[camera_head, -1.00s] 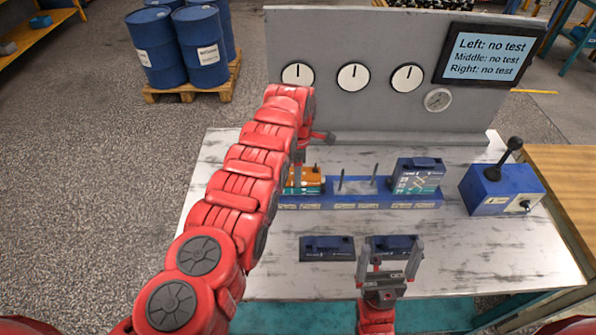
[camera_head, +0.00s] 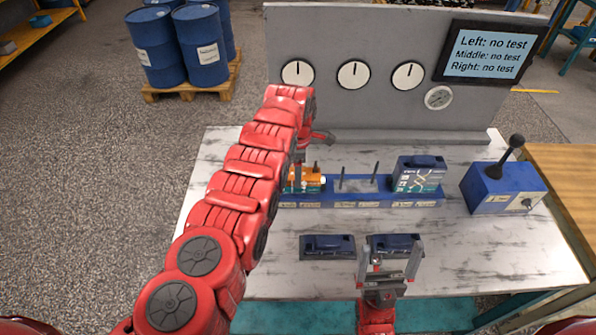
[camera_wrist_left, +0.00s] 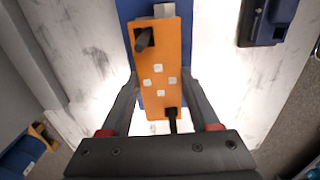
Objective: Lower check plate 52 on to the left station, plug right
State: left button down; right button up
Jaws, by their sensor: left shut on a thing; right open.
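The orange check plate (camera_head: 310,182) is at the left station of the long blue base (camera_head: 355,198). In the left wrist view the plate (camera_wrist_left: 160,85) lies between my left gripper's two fingers (camera_wrist_left: 158,112), which are shut on it. Dark pins show at its two corner holes. A pale plug shows at its right end in the head view and at its top end in the wrist view (camera_wrist_left: 164,10). I cannot tell how far down it sits. My left gripper (camera_head: 300,165) is mostly hidden by my arm. My right gripper (camera_head: 390,258) is open and empty at the table's front.
Two bare pins stand at the middle station. A blue and teal block (camera_head: 419,175) fills the right station. Two dark blue plates (camera_head: 327,246) (camera_head: 397,243) lie in front. A lever box (camera_head: 502,188) stands right. The display (camera_head: 494,53) reads "no test" for all three.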

pick_arm(q)
jog(key=shift+c, duration=0.2)
grip_release()
jog(key=shift+f, duration=0.1)
